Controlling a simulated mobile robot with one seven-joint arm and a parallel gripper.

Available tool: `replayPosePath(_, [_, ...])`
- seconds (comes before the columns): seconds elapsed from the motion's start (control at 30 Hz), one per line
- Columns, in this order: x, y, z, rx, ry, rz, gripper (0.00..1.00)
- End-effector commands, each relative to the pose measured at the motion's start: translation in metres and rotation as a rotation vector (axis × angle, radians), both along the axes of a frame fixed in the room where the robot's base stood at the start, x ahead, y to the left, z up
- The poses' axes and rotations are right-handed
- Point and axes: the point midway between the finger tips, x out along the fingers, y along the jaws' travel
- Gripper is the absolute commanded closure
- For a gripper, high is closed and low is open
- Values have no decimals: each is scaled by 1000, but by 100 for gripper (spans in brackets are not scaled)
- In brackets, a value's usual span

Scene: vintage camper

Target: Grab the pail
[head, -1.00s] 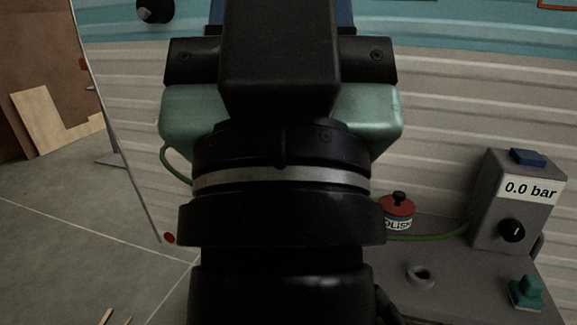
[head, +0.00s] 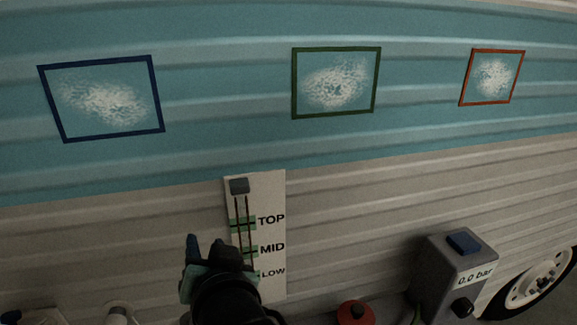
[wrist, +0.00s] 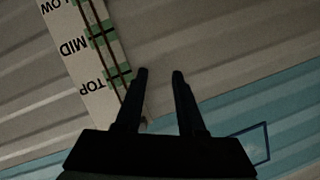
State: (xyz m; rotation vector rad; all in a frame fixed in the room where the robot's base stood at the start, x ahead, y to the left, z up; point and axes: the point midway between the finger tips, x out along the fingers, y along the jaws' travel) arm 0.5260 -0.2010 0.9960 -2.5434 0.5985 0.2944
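I cannot make out a pail in either view now. My gripper (head: 206,240) is raised in front of the camper wall, at the lower middle of the head view, just left of a white board marked TOP, MID and LOW. In the wrist view, the two dark fingers of my gripper (wrist: 160,72) stand apart with nothing between them. The white board (wrist: 72,60) is upside down there, to the left of the fingers.
Blue (head: 101,98), green (head: 336,83) and red (head: 492,77) frames mark pale patches on the teal wall. A red lid (head: 355,313) shows at the bottom edge.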

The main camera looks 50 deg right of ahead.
Motion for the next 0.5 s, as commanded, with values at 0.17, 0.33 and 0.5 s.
replayPosePath(0.17, [-57, -45, -39, 281, 272, -189, 62])
replayPosePath(0.33, [-134, -58, -78, 553, 496, -391, 62])
replayPosePath(0.5, [-206, -48, -99, 785, 669, -575, 62])
